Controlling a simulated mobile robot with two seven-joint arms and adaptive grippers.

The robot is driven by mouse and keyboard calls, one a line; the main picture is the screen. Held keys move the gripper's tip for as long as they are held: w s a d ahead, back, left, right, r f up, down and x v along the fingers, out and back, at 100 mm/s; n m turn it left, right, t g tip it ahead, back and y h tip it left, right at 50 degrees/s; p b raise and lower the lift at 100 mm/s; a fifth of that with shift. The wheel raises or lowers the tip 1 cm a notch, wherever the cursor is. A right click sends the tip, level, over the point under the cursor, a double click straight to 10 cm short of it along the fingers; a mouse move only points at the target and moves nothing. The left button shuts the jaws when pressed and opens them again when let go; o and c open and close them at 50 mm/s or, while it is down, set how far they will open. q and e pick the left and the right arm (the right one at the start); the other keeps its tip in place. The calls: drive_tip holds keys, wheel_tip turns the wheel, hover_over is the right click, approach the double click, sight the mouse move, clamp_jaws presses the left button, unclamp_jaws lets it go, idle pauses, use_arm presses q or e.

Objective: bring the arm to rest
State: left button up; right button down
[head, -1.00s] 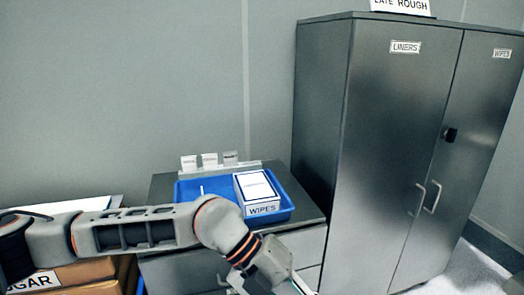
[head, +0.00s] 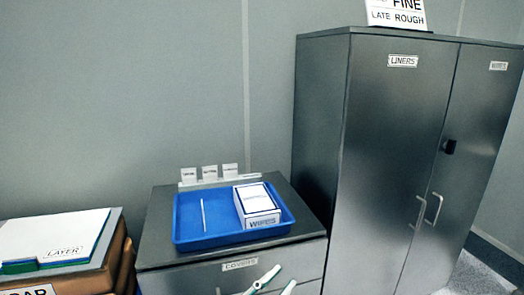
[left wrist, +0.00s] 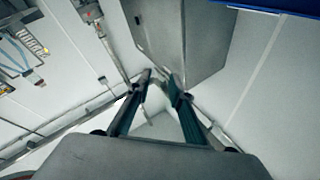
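My left gripper (head: 284,275) shows only by its pale green fingertips at the bottom edge of the head view, in front of the drawer unit (head: 160,255). In the left wrist view its two fingers (left wrist: 160,78) stand apart, with a gap between the tips and nothing held. The rest of the left arm is below the head view. My right gripper is in neither view.
A blue tray (head: 182,238) on the drawer unit holds a wipes box (head: 258,203) and a thin white stick (head: 203,214). A tall grey cabinet (head: 390,150) stands right. Brown boxes (head: 95,278) with a layer folder (head: 55,238) stand left.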

use_arm(q)
drive_tip(key=a+f+n+t+y, duration=0.1)
drive_tip(key=a+f+n+y, duration=0.5)
drive_tip(key=f, duration=0.5)
drive_tip(key=s+a+f+n+g+y, duration=0.1)
drive_tip(key=s+a+f+g+y, duration=0.1)
drive_tip(key=s+a+f, duration=0.6)
drive_tip(key=s+a+f+n+g+y, duration=0.2)
drive_tip(key=s+a+f+y, duration=0.3)
drive_tip(key=f, duration=0.9)
drive_tip(key=s+a+g, duration=0.1)
drive_tip(key=s+a, duration=0.2)
drive_tip(key=a, duration=0.1)
drive_tip(key=shift+a+f, duration=0.25)
drive_tip(key=shift+f, duration=0.05)
